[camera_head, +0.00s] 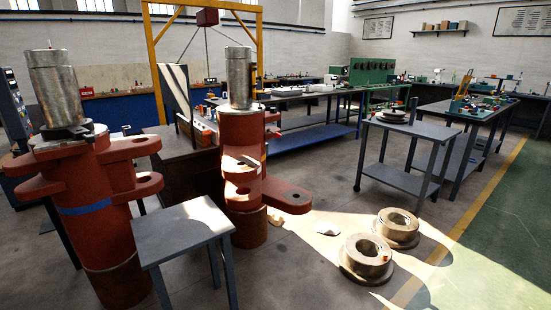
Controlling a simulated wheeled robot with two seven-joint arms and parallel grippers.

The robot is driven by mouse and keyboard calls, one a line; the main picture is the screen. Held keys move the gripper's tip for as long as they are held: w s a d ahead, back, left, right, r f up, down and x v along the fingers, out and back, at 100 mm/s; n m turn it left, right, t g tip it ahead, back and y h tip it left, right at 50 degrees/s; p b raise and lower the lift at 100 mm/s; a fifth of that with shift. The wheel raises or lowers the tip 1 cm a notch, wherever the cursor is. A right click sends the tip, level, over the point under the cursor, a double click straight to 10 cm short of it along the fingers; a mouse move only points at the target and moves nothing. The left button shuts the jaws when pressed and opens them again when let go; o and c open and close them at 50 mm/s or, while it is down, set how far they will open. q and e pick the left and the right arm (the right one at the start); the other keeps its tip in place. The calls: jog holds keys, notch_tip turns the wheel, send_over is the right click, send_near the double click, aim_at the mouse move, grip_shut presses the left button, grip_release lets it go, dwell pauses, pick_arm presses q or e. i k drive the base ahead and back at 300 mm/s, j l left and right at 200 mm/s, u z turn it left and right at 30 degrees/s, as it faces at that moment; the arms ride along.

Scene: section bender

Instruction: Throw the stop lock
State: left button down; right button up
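Two red-orange upright machine bodies stand at the left and centre. The left machine body (97,185) carries a grey steel roller (57,90) and has a blue band (92,203) around it. A dark block (66,133) sits at that roller's foot. I cannot tell which part is the stop lock. Neither of my grippers is in view.
A small grey table (182,228) stands in front, between the machine bodies. Two ring-shaped parts (366,258) (396,227) lie on the floor at right. A grey cart (412,130) stands behind them. Benches line the back. The floor at front right is clear.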

aim_at(277, 134)
jog(key=i+j+z, duration=0.1)
jog(key=i+z, duration=0.15)
jog(key=i, duration=0.35)
jog(key=i+j+z, duration=0.25)
jog(key=i, duration=0.3)
jog(key=i+j+z, duration=0.3)
jog(key=i, duration=0.3)
jog(key=i+j+z, duration=0.25)
jog(key=i+j, duration=0.15)
jog(key=i, duration=0.1)
